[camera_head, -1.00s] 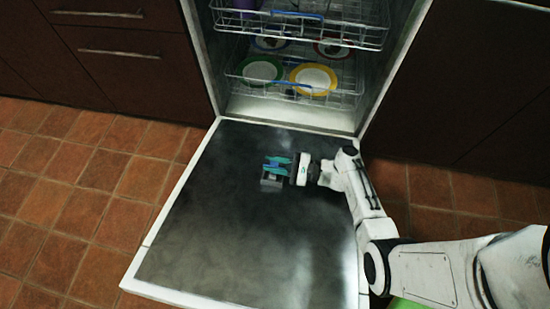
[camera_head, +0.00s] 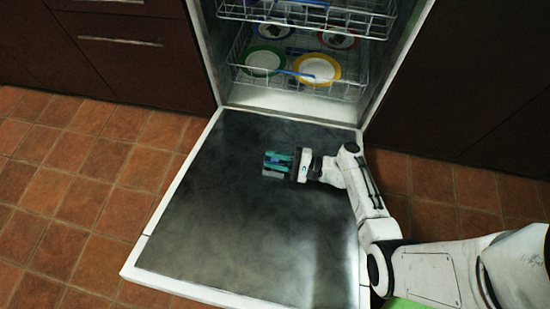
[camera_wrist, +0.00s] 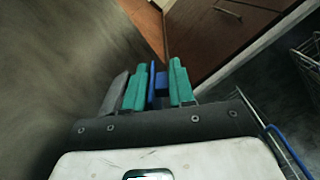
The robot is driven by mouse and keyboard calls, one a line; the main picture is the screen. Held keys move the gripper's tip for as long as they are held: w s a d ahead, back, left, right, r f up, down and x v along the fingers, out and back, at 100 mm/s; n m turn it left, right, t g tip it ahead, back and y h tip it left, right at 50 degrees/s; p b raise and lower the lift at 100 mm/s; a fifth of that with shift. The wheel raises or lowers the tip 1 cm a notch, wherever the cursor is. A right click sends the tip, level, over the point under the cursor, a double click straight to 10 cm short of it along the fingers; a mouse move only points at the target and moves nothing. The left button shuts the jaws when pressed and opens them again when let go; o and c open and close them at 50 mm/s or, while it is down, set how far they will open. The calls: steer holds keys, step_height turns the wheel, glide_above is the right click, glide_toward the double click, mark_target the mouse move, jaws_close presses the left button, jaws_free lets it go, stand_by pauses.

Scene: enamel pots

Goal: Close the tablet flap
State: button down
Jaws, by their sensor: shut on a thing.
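The open dishwasher door (camera_head: 200,240) lies flat with its dark inner face up. On it, a small grey tablet compartment (camera_head: 272,174) is partly hidden by my gripper (camera_head: 278,160). My teal fingers are closed around a narrow blue piece, which looks like the tablet flap (camera_wrist: 161,84). In the wrist view, the blue piece stands between the two fingertips of my gripper (camera_wrist: 158,84). The grey compartment edge (camera_wrist: 114,94) shows left of the fingers. How far the flap is tilted cannot be told.
The lower rack (camera_head: 240,77) holds several plates, including a green-rimmed plate (camera_head: 263,58) and a yellow-rimmed plate (camera_head: 316,69). The upper rack (camera_head: 340,14) hangs above. Dark cabinets (camera_head: 130,50) flank the dishwasher. Tiled floor (camera_head: 90,200) is clear on the left.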

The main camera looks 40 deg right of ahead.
steer(key=c, duration=1.1)
jaws_free()
steer(key=shift+d, duration=0.15)
